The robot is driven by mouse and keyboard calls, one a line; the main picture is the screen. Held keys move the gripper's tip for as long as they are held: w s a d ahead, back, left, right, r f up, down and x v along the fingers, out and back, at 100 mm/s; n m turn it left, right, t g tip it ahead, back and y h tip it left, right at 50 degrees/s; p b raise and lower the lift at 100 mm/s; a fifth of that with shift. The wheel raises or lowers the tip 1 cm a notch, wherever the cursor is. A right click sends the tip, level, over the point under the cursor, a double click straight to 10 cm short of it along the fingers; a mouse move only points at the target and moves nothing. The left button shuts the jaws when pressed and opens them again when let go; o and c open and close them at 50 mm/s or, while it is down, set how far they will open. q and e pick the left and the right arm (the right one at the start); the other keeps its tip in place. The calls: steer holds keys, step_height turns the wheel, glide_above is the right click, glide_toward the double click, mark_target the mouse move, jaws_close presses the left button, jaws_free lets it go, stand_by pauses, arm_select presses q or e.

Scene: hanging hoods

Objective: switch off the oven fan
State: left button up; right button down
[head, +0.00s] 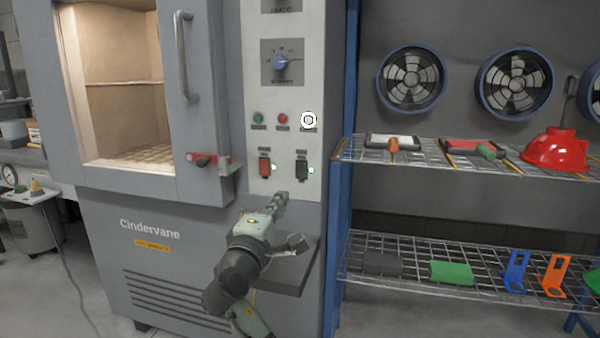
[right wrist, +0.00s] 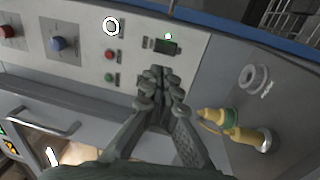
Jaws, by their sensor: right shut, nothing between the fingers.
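The grey oven (head: 190,240) has a pale control panel (head: 310,80). My right gripper (head: 280,197) is shut and empty, just below the two switches. In the right wrist view its fingertips (right wrist: 162,72) lie close to the black switch (right wrist: 167,46); I cannot tell whether they touch anything. The red switch is not visible there. My left gripper is not in view.
Above the switches are a green button (head: 258,118), a red button (head: 282,118), a white ring (head: 308,120) and a blue knob (head: 280,63). A red latch (head: 202,160) sticks out to the left. A yellow-green fitting (right wrist: 232,125) is beside my gripper. A wire shelf (head: 440,155) stands right.

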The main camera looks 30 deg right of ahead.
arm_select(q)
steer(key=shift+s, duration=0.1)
arm_select(e)
steer(key=p, duration=0.1)
glide_toward(302, 166)
steer(key=x, duration=0.6)
steer(key=shift+w+d, duration=0.15)
steer(key=shift+d, duration=0.05)
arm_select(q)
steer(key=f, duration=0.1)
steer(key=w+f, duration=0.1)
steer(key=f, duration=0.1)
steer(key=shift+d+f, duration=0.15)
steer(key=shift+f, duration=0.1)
arm_select(e)
steer(key=shift+w+d, duration=0.1)
steer(key=shift+d, duration=0.05)
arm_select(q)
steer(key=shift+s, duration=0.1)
arm_select(e)
steer(key=shift+w+d+r+p, duration=0.15)
steer(key=shift+w+d+p, duration=0.05)
steer(key=shift+p, duration=0.1)
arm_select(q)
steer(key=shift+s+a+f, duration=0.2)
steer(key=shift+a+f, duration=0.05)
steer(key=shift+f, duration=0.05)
